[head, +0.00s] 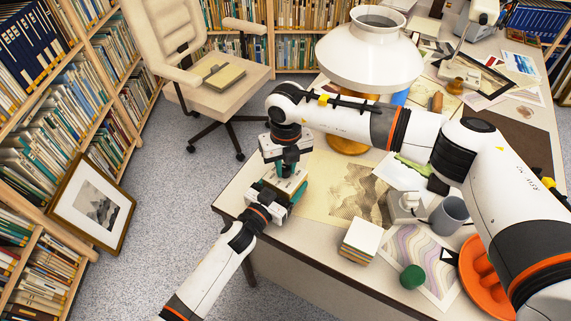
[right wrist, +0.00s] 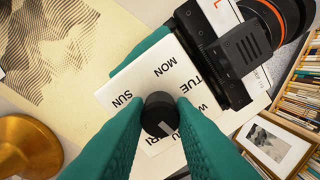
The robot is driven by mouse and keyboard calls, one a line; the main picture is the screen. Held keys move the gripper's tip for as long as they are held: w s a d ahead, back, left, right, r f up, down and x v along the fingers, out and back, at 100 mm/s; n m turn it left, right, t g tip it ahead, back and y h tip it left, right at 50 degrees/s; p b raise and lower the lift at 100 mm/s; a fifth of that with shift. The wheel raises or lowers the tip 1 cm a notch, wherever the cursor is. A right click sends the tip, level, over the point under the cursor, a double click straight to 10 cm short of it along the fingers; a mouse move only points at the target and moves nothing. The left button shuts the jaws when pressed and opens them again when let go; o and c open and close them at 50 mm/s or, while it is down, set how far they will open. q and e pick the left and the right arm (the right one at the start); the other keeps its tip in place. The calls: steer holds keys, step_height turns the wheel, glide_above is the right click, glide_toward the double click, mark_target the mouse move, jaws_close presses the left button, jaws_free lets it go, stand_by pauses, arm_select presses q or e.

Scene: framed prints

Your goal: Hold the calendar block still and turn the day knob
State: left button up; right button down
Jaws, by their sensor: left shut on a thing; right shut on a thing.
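The calendar block (head: 291,183) is cream and sits at the table's near left corner. In the right wrist view the block (right wrist: 125,92) shows day names such as SUN, MON and TUE around a black day knob (right wrist: 159,112). My left gripper (head: 280,191) is shut on the block from its near side, with a teal finger along its edge. My right gripper (head: 286,169) comes down from above. In the right wrist view the right gripper's teal fingers (right wrist: 160,122) are shut on the knob, one on each side. The knob is hidden in the head view.
A white lamp (head: 370,55) with a brass base stands behind the block. A notepaper cube (head: 360,240), green ball (head: 412,277), grey mug (head: 450,215) and orange dish (head: 480,265) lie to the right. A framed print (head: 92,208) leans on the shelves at left.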

mark_target(286, 168)
arm_select(q)
steer(key=shift+s+f, duration=0.1)
arm_select(e)
steer(key=m, duration=0.5)
steer(key=shift+w+r+m, duration=0.1)
steer(key=shift+m, duration=0.3)
steer(key=m, duration=0.4)
steer(key=shift+m, duration=0.3)
steer(key=shift+w+d+m, duration=0.1)
steer(key=shift+m, duration=0.2)
steer(key=c, duration=1.2)
jaws_free()
step_height(286, 168, up, 12)
steer(key=shift+s, duration=0.2)
arm_select(q)
steer(key=o, duration=1.3)
steer(key=shift+c, duration=0.2)
